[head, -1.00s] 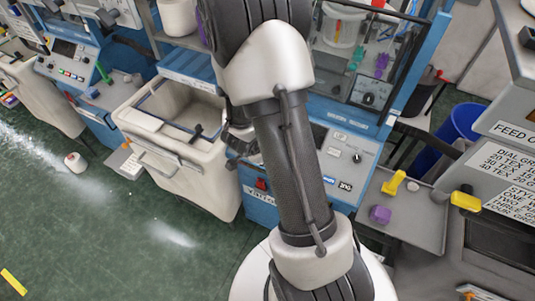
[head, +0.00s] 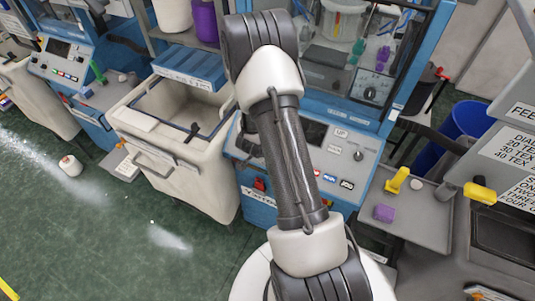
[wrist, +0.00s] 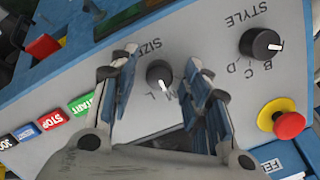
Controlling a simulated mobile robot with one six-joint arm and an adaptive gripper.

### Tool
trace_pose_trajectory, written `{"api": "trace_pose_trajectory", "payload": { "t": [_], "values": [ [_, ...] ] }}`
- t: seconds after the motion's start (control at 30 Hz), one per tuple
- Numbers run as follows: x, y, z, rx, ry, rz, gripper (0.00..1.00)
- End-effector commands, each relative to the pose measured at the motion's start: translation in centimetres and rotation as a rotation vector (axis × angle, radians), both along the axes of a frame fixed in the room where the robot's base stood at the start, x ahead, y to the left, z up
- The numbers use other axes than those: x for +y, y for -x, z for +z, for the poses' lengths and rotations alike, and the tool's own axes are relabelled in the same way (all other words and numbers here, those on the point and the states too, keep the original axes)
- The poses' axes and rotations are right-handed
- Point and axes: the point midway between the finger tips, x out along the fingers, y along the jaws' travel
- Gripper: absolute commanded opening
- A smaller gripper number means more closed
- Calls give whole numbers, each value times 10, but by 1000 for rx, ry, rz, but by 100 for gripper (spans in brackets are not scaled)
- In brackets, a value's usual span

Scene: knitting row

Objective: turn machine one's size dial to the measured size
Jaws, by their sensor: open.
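The size dial (wrist: 159,73) is a small dark round knob with a white mark, on a grey panel under the printed word SIZE in the wrist view. My gripper (wrist: 161,68) is open, one finger on each side of the dial. I cannot tell whether either finger touches it. In the head view my own arm covers the gripper and much of the machine's panel.
In the wrist view a style dial (wrist: 261,45) and a red stop button (wrist: 289,124) lie to the right. START, STOP and RESET buttons (wrist: 52,120) lie to the left. In the head view a cream bin (head: 180,170) and a grey tray (head: 425,235) flank the machine.

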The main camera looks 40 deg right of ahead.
Motion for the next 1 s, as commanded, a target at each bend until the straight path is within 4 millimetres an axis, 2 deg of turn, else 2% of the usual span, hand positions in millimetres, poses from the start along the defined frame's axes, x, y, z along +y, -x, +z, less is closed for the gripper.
{"api": "trace_pose_trajectory", "payload": {
  "t": [0.1, 0.73, 1.0],
  "values": [
    [0, 0, 0, 0, 0, 0, 43],
    [0, 0, 0, 0, 0, 1, 1],
    [1, 0, 2, 14, 5, 18, 0]
  ]
}}
